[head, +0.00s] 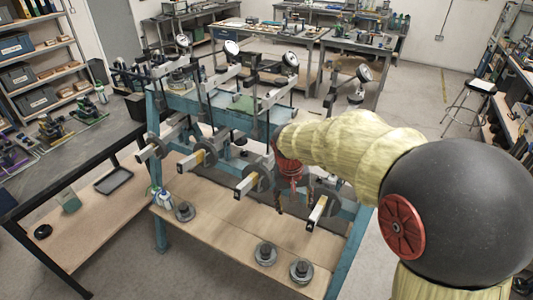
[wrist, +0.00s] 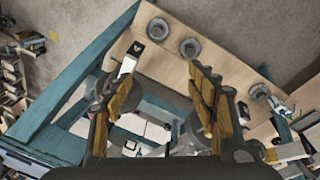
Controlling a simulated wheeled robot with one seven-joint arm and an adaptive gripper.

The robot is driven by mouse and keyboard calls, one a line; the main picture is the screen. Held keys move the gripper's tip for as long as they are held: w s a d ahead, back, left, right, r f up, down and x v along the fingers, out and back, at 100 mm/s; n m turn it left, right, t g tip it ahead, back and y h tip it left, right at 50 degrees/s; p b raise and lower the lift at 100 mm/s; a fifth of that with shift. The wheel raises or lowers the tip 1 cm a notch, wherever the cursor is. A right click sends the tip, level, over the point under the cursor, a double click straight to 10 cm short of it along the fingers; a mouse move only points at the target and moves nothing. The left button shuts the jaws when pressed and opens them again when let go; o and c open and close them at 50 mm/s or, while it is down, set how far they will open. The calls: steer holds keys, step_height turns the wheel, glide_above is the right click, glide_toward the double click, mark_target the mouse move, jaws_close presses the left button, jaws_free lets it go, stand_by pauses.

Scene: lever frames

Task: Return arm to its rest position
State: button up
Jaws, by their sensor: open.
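My arm, in a cream sleeve, reaches in from the right in the head view and is bent over the lever frame. My gripper (head: 291,196) is at its end, near the front levers, partly lost among dark parts. In the wrist view my gripper (wrist: 164,78) has two yellow-padded fingers set wide apart with nothing between them. The blue lever frame (head: 211,105) carries several levers with pale, square-ended bars, such as one lever (head: 318,212) just right of my gripper. Whether my gripper touches any lever cannot be told.
Round grey weights (head: 265,254) rest on the frame's wooden lower board (head: 225,240); a weight (wrist: 190,47) also shows in the wrist view. Upright dials (head: 290,60) stand along the frame's back. A dark-edged bench (head: 85,170) is at left. Open floor lies behind, towards the right.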

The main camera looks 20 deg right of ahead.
steer(key=s+a+r+n+t+b, duration=0.1)
steer(key=s+a+r, duration=0.1)
steer(key=s, duration=0.5)
steer(key=s+a+r+n+t+y+b, duration=0.1)
steer(key=s+r+t+b, duration=0.1)
steer(key=s, duration=0.5)
steer(key=s+a+r+t+b, duration=0.1)
steer(key=s+a+r, duration=0.1)
steer(key=s, duration=0.5)
steer(key=shift+a+r+n+t+y+b, duration=0.3)
steer(key=shift+a+r+n+y+b, duration=0.1)
steer(key=shift+r, duration=0.5)
